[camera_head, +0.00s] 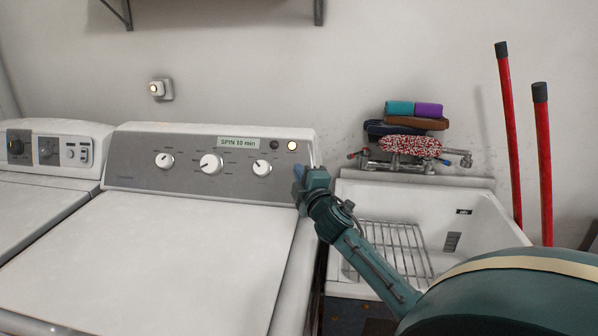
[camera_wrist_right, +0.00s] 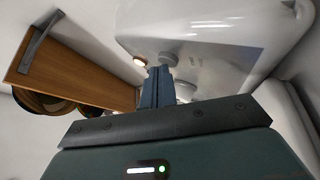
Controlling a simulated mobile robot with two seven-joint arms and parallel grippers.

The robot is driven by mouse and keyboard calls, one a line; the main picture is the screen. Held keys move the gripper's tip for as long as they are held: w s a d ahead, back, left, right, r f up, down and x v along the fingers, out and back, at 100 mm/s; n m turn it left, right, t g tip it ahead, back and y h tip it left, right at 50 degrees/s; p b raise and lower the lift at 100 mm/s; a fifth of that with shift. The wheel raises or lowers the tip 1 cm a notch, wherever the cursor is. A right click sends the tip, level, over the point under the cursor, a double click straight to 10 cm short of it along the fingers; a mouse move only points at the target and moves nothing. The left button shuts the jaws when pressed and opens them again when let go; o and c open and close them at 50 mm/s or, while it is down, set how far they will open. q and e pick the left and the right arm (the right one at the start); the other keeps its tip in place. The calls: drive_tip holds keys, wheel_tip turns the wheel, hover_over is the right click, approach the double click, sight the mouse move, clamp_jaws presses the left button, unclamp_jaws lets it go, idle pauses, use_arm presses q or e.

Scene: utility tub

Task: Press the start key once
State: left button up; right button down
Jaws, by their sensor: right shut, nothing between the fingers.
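A white washing machine (camera_head: 150,262) has a grey control panel (camera_head: 130,160) with dials. At the panel's right end are a dark round key (camera_head: 274,145) and a lit round key (camera_head: 292,146). I see no readable start marking on either. The lit key also shows in the right wrist view (camera_wrist_right: 140,61), just beyond the fingertips. My right gripper (camera_head: 298,172) is shut and empty, with its blue fingers pointing up just below and right of the lit key. In the right wrist view the shut fingers (camera_wrist_right: 158,73) appear apart from that key. My left gripper is out of view.
A "SPIN 10 min" label (camera_head: 238,143) is on the panel. A white utility tub (camera_head: 480,215) with a wire rack (camera_head: 395,250) stands to the right, cloths (camera_head: 410,145) above it. Red poles (camera_head: 510,140) lean on the wall. A second machine (camera_head: 45,200) is at left.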

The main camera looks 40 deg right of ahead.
idle(0.4)
drive_tip(key=shift+s+a+r+p, duration=0.25)
drive_tip(key=shift+a+r+p, duration=0.1)
drive_tip(key=shift+p, duration=0.15)
drive_tip(key=shift+s+a, duration=0.15)
drive_tip(key=s+a+r+p, duration=0.2)
drive_tip(key=a+p, duration=0.1)
drive_tip(key=shift+s+a+r, duration=0.2)
drive_tip(key=shift+s+r, duration=0.1)
drive_tip(key=shift+s, duration=0.05)
drive_tip(key=shift+s+f, duration=0.1)
idle(0.9)
